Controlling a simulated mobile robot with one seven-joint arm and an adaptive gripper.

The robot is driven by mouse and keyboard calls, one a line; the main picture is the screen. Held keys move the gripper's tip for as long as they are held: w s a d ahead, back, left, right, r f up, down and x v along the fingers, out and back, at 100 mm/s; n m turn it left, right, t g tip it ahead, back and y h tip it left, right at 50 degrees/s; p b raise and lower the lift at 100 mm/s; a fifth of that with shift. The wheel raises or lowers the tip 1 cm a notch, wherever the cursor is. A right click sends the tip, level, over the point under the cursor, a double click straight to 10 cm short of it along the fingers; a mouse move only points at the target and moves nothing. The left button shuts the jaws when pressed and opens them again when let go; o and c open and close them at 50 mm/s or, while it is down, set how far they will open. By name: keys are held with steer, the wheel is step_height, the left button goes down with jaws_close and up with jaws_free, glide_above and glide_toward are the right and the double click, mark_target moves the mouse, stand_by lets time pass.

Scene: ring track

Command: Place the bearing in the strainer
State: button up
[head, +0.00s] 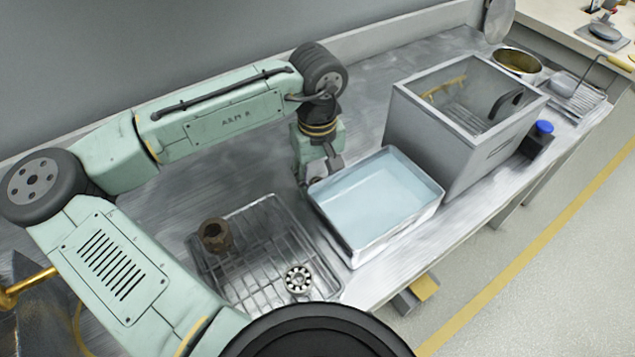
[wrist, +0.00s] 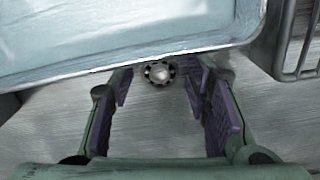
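A small round bearing (wrist: 160,73) with a pale centre and dark balls lies between my fingertips in the wrist view, against the tray's edge. My gripper (head: 318,180) is open, pointing down beside the blue tray; its purple-padded fingers (wrist: 162,100) stand apart on both sides of the bearing. In the head view the gripper hides that spot. Another bearing (head: 298,279) lies on the wire rack. I cannot tell for sure which thing is the strainer; a round, brassy-looking bowl (head: 518,62) stands at the far right.
The blue liquid tray (head: 437,203) is right of my gripper, with the tall grey box (head: 420,135) behind it. The wire rack (head: 250,215) holds a brown cylindrical part (head: 216,236). A dark block with a blue cap (head: 541,137) stands beside the box. Bare bench lies behind the rack.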

jaws_close()
stand_by(0.3)
